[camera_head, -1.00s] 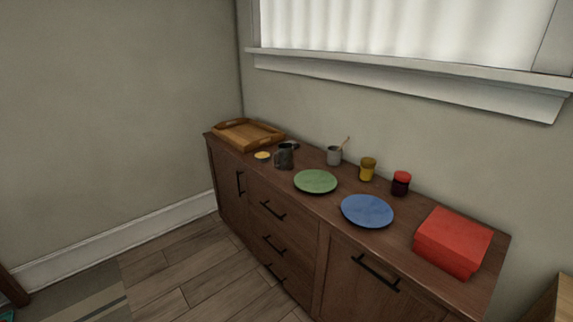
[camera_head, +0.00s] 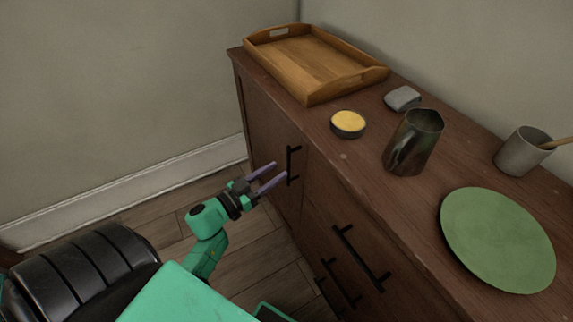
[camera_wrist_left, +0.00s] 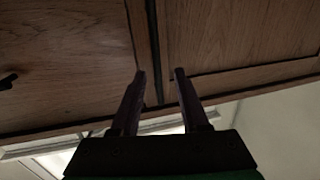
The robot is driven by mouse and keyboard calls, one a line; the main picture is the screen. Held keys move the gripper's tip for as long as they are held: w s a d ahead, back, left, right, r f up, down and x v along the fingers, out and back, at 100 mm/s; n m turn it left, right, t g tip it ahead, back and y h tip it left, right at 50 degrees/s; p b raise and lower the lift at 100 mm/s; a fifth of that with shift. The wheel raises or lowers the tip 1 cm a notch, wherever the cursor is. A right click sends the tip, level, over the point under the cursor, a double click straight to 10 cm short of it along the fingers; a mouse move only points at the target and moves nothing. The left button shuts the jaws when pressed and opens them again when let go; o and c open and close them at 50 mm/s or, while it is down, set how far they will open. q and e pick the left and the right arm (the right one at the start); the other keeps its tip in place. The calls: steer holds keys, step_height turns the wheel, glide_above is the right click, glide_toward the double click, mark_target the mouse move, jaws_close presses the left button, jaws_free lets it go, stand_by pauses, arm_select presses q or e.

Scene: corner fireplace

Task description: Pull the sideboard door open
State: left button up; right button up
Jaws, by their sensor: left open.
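The brown wooden sideboard (camera_head: 375,215) stands along the wall. Its door (camera_head: 258,115) at the far left end looks closed and has a black upright bar handle (camera_head: 291,165). My left gripper (camera_head: 279,170) is open, its two purple fingers pointing at this handle, with the tips close beside it. Whether they touch it I cannot tell. In the left wrist view the open fingers (camera_wrist_left: 160,72) face the wooden front, and a dark straight strip runs between them; whether it is handle or gap is unclear. My right gripper is out of view.
On top are a wooden tray (camera_head: 312,88), a yellow-topped tin (camera_head: 348,124), a grey block (camera_head: 402,98), a dark metal mug (camera_head: 418,142), a grey cup (camera_head: 523,152) and a green plate (camera_head: 497,240). Drawers with black handles (camera_head: 360,258) adjoin the door. Bare floor (camera_head: 255,265) lies in front.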

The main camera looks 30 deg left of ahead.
mark_target(289, 180)
arm_select(q)
steer(key=x, duration=0.5)
steer(key=shift+w+d, duration=0.15)
steer(key=shift+d, duration=0.15)
jaws_close()
stand_by(1.0)
